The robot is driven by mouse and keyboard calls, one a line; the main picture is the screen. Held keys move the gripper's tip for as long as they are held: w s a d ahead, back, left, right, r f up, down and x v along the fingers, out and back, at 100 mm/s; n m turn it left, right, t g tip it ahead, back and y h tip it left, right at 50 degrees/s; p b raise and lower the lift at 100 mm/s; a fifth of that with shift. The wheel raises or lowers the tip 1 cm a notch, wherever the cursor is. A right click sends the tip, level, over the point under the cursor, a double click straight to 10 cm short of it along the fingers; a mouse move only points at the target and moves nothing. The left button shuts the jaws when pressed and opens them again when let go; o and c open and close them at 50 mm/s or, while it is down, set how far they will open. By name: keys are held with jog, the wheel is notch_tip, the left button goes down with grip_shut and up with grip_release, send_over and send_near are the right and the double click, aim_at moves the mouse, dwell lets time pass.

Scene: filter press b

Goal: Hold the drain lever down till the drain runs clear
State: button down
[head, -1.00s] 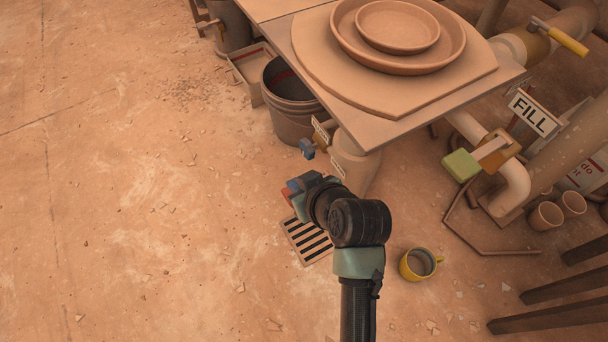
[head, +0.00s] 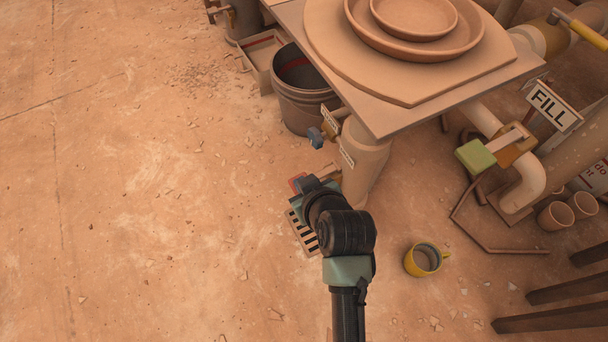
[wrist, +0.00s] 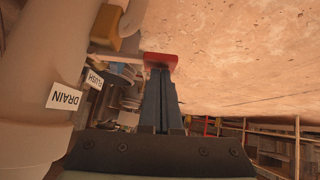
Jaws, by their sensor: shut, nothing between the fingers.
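The red drain lever (wrist: 160,61) shows at the fingertips in the wrist view. In the head view only a bit of its red handle (head: 297,183) shows past my gripper (head: 307,184). My gripper is shut and empty, its fingertips (wrist: 160,72) at the red handle. I cannot tell whether they press on it. The white DRAIN label (wrist: 66,97) is on the pale pipe to the left. The slotted floor grate (head: 301,232) is partly behind my arm. No water shows at the grate.
A blue-handled lever (head: 316,138) sits just above, by the dark bucket (head: 302,100). The table (head: 440,85) bearing clay dishes overhangs the pipe. A green-handled FILL lever (head: 475,156) stands at right. The floor at left is open.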

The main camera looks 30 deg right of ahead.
jog(key=shift+s+a+f+n+h+p, duration=0.15)
jog(key=shift+f+n+h+p, duration=0.1)
jog(key=shift+f+h+p, duration=0.25)
jog(key=shift+w+a+f+n+h+p, duration=0.1)
jog(key=shift+f+n+h+p, duration=0.2)
jog(key=shift+f+h, duration=0.25)
jog(key=shift+f+p, duration=0.4)
jog(key=shift+f, duration=0.2)
jog(key=shift+s+d+f, duration=0.1)
jog(key=shift+s+f, duration=0.1)
jog(key=shift+f, duration=0.05)
dwell(2.8)
jog(key=shift+r, duration=0.15)
dwell(1.1)
jog(key=s+a+r+p, duration=0.4)
jog(key=s+r+p, duration=0.2)
jog(key=r+p, duration=0.4)
jog(key=shift+s+a+r+p, duration=0.2)
jog(key=shift+s+r+p, duration=0.1)
jog(key=shift+s, duration=0.1)
